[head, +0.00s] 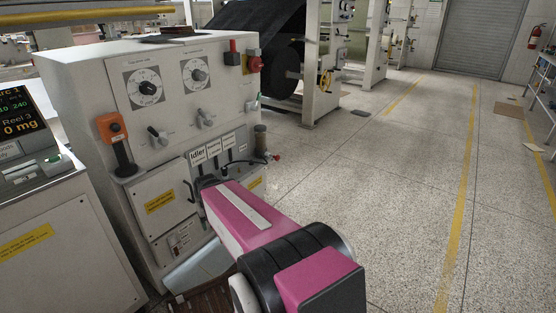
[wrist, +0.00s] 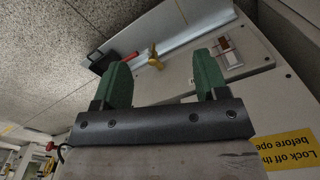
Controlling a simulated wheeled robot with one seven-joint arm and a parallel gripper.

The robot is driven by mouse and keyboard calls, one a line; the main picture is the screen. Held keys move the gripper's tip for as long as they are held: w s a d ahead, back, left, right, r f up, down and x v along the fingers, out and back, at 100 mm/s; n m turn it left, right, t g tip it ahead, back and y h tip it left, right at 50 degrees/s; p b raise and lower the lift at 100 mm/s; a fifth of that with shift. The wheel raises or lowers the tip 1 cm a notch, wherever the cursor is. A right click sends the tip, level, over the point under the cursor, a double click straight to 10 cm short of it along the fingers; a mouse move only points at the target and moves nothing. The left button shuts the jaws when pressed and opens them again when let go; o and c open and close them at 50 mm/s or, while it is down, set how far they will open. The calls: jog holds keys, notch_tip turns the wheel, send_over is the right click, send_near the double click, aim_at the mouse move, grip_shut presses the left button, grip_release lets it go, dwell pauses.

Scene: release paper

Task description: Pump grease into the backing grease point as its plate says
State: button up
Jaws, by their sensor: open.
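The tall pale cabinet (head: 75,75) stands left of centre in the head view. A row of white plates sits on its front; one reads "Idler" (head: 197,156), and the others (head: 228,142) are too small to read. Dark fittings under the plates are partly covered by my arm. A brownish cylinder (head: 261,135), which may be the grease reservoir, is at the row's right end, with a red-tipped part (head: 276,157) beside it. My gripper (wrist: 163,76) is open and empty in the wrist view, with its green fingers apart before a pale panel; it is hidden in the head view.
The cabinet also carries two dials (head: 147,88), an orange-topped handle (head: 113,128) and a red knob (head: 233,46). The wrist view shows a yellow wing-shaped part (wrist: 155,57) and a yellow lock-off label (wrist: 288,151). A screen console (head: 20,112) stands left.

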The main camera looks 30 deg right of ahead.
grip_shut()
dwell(1.8)
